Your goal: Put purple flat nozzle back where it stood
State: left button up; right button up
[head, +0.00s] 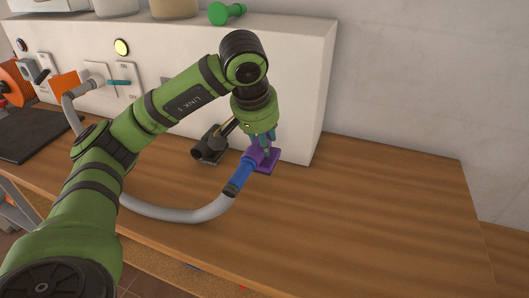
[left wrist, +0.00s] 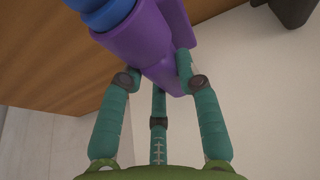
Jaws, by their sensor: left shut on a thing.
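The purple flat nozzle (head: 269,162) is at the tabletop close to the front of the white boiler. A blue collar (head: 240,174) joins it to a grey hose (head: 180,213). My left gripper (head: 262,142) comes down from above and is shut on the purple nozzle. In the left wrist view, the green fingers of my left gripper (left wrist: 158,80) close around the purple nozzle (left wrist: 150,42), with the blue collar (left wrist: 104,12) at the top left. I cannot tell whether the nozzle touches the table. My right gripper is not in view.
A black nozzle-like piece (head: 209,150) stands just left of the purple nozzle, by the white boiler (head: 300,75). The hose runs behind my left arm to the boiler front. The wooden table (head: 390,210) is clear to the right. A green part (head: 226,13) lies on the boiler.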

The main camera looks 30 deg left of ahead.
pick_arm(q)
jog(key=shift+w+a+f, duration=0.1)
jog(key=shift+w+f, duration=0.05)
jog(key=shift+w, duration=0.15)
jog(key=shift+w+f, duration=0.1)
jog(key=shift+f, duration=1.95)
jog(key=shift+f, duration=0.1)
jog(key=shift+f, duration=0.15)
jog(key=o, duration=1.1)
